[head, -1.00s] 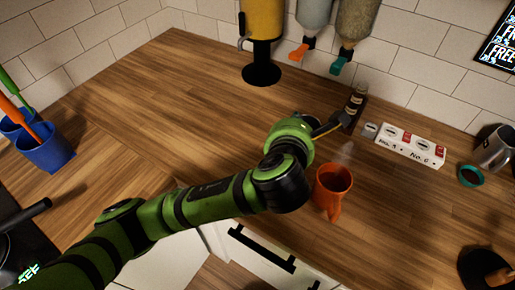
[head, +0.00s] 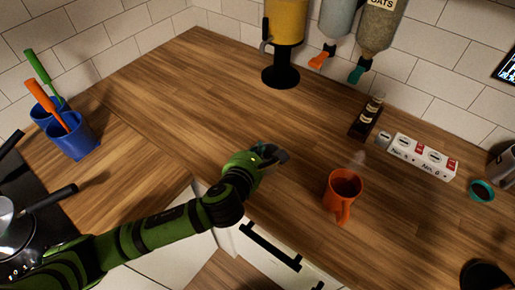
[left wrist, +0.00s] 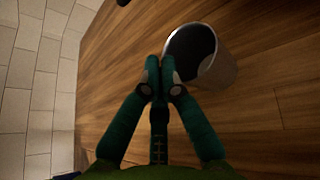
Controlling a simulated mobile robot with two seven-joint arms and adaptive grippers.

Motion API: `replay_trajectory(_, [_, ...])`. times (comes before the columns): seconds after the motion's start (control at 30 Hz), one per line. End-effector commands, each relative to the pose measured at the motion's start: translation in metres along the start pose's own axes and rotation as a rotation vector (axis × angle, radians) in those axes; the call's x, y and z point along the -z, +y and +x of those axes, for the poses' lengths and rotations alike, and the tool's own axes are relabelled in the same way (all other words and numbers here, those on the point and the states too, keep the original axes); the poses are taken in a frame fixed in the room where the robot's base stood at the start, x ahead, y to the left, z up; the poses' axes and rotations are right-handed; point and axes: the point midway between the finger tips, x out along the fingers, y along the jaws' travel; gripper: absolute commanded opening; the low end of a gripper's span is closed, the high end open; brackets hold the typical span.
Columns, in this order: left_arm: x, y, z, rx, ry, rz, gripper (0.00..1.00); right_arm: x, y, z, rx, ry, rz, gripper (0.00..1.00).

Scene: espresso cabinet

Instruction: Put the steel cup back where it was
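In the left wrist view a grey steel cup (left wrist: 224,72) with a dark inside shows just past my fingertips. My left gripper (left wrist: 161,70) has its two fingers drawn together at the cup's near side and appears shut on it; the exact contact is hard to see. In the head view my left gripper (head: 264,158) is over the middle front of the wooden counter, with the grey cup (head: 279,153) small and partly hidden at its tip.
An orange mug (head: 343,190) stands right of my left gripper. Behind are a bottle rack (head: 366,120), a white labelled block (head: 422,158) and dispensers (head: 282,40). A steel jug (head: 504,160) and teal bowl (head: 482,190) are far right. Blue utensil cups (head: 75,140) stand left. The counter's left-middle is clear.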

Motion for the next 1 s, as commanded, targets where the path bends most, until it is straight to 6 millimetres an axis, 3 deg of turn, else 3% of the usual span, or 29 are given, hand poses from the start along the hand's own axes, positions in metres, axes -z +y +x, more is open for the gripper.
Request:
replay_trajectory(0.23, [0.003,-0.002,0.002,0.000,-0.002,-0.001,0.00,-0.011,-0.002,-0.001,0.003,-0.019,0.000,0.40])
replay_trajectory(0.3, [0.003,-0.002,0.002,0.000,-0.001,0.000,0.28,-0.013,-0.002,-0.001,0.003,-0.021,0.000,0.40])
replay_trajectory(0.33, [0.003,-0.002,0.002,0.000,-0.001,0.000,0.29,-0.013,-0.002,-0.001,0.003,-0.022,0.000,0.40])
replay_trajectory(0.73, [0.003,-0.002,-0.003,0.000,-0.001,0.000,0.29,-0.012,-0.002,0.000,0.003,-0.020,0.000,0.40])
replay_trajectory(0.87, [0.003,-0.002,-0.019,0.001,-0.002,0.000,0.29,-0.011,-0.002,0.001,0.002,-0.018,0.000,0.40])
replay_trajectory(1.0, [0.004,-0.003,-0.047,0.003,-0.003,0.000,0.29,-0.010,-0.002,0.004,0.002,-0.016,0.000,0.40])
